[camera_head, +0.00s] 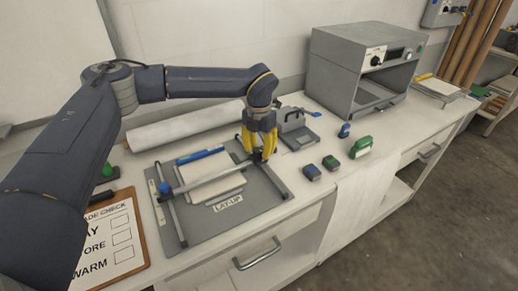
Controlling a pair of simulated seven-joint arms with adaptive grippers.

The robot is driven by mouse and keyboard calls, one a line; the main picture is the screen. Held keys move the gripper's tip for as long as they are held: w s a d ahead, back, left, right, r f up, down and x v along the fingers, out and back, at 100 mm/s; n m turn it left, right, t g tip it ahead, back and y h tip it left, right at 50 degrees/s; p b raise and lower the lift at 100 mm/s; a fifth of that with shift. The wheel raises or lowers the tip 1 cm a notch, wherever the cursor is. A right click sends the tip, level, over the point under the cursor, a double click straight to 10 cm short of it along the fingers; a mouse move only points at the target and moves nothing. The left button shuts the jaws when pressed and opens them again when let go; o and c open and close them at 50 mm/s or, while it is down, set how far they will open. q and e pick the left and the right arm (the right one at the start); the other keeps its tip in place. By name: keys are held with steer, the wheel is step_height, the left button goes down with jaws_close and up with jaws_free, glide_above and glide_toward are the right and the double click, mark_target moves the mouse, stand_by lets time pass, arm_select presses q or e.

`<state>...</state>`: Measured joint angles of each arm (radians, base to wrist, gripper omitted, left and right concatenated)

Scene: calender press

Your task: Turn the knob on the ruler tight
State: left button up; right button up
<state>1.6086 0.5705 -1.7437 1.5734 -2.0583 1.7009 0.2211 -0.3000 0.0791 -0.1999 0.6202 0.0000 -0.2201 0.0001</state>
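The grey lay-up board (214,226) lies on the counter with side rails and a metal ruler bar (212,178) across it. A small blue knob (164,187) is at the ruler's left end. A dark knob (257,156) is at its right end, partly hidden by my fingers. My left gripper (262,152), with yellow fingers pointing down, is at this right-end knob, its fingers close around or just beside it. I cannot tell whether they grip it. A pale sheet stack (212,171) lies under the ruler. My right gripper is not in view.
A white roll (183,127) lies behind the board. A grey clamp-like device (297,132) and small blue and green blocks (331,163) stand to the right. A grey oven-like box (340,62) is further back. A clipboard (112,242) lies at left.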

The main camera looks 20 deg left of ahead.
mark_target(259, 149)
arm_select(q)
steer(key=shift+o, duration=1.3)
steer(key=shift+r, duration=0.1)
step_height(259, 149, up, 12)
